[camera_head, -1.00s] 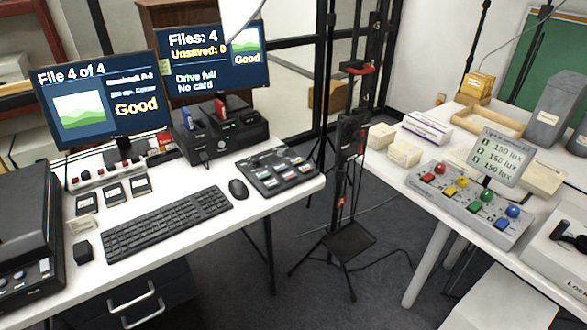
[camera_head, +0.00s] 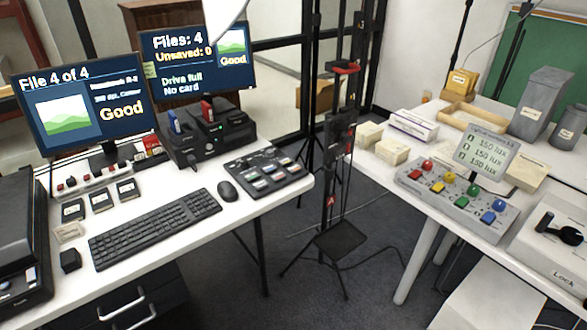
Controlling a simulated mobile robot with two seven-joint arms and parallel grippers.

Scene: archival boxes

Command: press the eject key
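A dark key panel (camera_head: 268,171) with several coloured and pale keys lies on the left table, right of the mouse. Its key labels are too small to read, so I cannot tell which key is eject. A black drive dock (camera_head: 207,136) with a blue and a red piece standing in its top is behind it. The left monitor (camera_head: 85,108) reads "File 4 of 4" and "Good". The right monitor (camera_head: 197,62) reads "Files: 4", "Unsaved: 0", "Drive full", "No card". Neither of my grippers is in view.
A keyboard (camera_head: 155,228) and a mouse (camera_head: 228,191) lie before the dock. A black stand (camera_head: 338,150) is between the tables. The right table holds a grey box with coloured knobs (camera_head: 458,200) and a display reading "150 lux" (camera_head: 483,151).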

